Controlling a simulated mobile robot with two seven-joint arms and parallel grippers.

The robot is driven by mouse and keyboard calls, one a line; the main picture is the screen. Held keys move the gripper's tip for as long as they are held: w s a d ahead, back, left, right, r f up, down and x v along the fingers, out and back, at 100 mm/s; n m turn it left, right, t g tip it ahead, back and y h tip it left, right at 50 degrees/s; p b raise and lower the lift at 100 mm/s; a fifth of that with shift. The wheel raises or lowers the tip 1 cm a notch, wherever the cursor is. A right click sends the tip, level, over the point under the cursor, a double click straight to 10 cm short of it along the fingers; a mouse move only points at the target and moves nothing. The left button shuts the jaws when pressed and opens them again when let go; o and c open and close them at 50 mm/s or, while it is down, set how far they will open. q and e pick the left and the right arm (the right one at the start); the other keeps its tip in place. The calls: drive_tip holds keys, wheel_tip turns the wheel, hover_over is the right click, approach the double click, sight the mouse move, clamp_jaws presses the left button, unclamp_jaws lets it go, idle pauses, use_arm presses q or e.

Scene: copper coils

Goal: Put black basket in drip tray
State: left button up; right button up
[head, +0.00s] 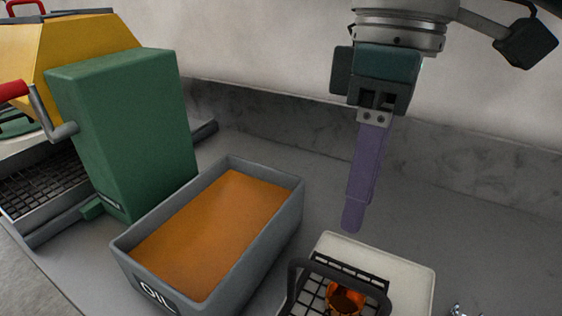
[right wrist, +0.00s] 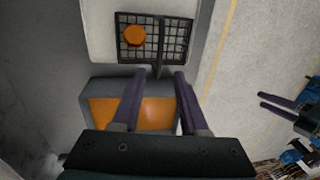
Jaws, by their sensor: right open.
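The black basket (head: 318,283) is a wire mesh basket with a raised loop handle and a copper coil (head: 345,298) inside. It overlaps the pale drip tray (head: 410,275); its lower part is cut off by the picture edge. In the right wrist view the basket (right wrist: 172,40) appears within the outline of the tray (right wrist: 97,35), handle towards my fingers. My right gripper (head: 352,228) is open and empty, above and behind the basket, apart from its handle. My left gripper (right wrist: 260,100) shows small at the right of the wrist view, its fingers apart and empty.
A grey bin of orange oil (head: 215,225), labelled OIL, stands left of the tray. A green and yellow machine (head: 125,130) with a red-handled crank stands further left. A low grey wall (head: 460,150) runs behind. The counter right of the tray is mostly clear.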

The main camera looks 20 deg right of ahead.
drive_tip(key=s+a+f+m+t+y, duration=0.1)
drive_tip(key=s+a+f+t+y, duration=0.15)
drive_tip(key=s+a+f, duration=0.5)
drive_tip(key=s+d+f+m+t+h, duration=0.1)
drive_tip(key=s+d+m+h, duration=0.1)
drive_tip(key=s+d, duration=0.1)
drive_tip(key=s+d+f+m+t+h, duration=0.1)
drive_tip(key=s+d+m, duration=0.2)
drive_tip(key=d, duration=0.3)
drive_tip(key=shift+s+d+f+h, duration=0.15)
drive_tip(key=shift+d+f+h, duration=0.1)
drive_tip(key=shift+f+h, duration=0.1)
drive_tip(key=shift+r, duration=0.1)
wheel_tip(320, 180, up, 42)
drive_tip(key=p, duration=4.1)
drive_tip(key=shift+f, duration=0.25)
